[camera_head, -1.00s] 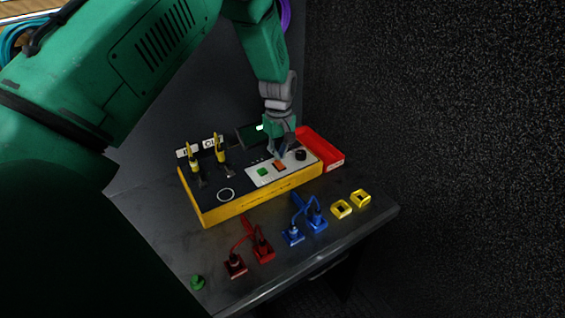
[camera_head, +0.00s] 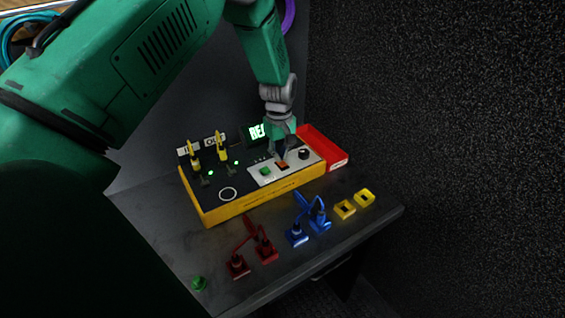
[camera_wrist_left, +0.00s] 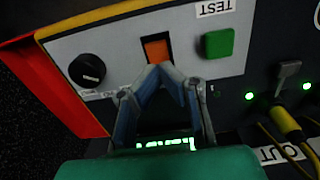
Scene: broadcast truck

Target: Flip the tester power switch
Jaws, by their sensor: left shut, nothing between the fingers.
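The tester (camera_head: 255,205) is a yellow-sided box with a dark top on the table. Its orange power switch (camera_head: 283,166) sits on a pale panel between a green button (camera_head: 265,171) and a black knob (camera_head: 303,154). In the left wrist view the orange switch (camera_wrist_left: 158,50) shows just beyond my fingertips. My left gripper (camera_head: 281,159) is shut and empty, its tips at or just above the switch edge; contact cannot be told. The tester's display (camera_head: 257,132) glows with green letters, partly hidden by my gripper. Green lights (camera_wrist_left: 281,112) are lit near the yellow plugs (camera_head: 219,148).
A red open tray (camera_head: 325,148) adjoins the tester's right end. Red plugs with leads (camera_head: 265,250), blue ones (camera_head: 319,218), yellow square pieces (camera_head: 344,209) and a green piece (camera_head: 199,284) lie along the table front. A dark speckled wall (camera_head: 450,120) stands at right.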

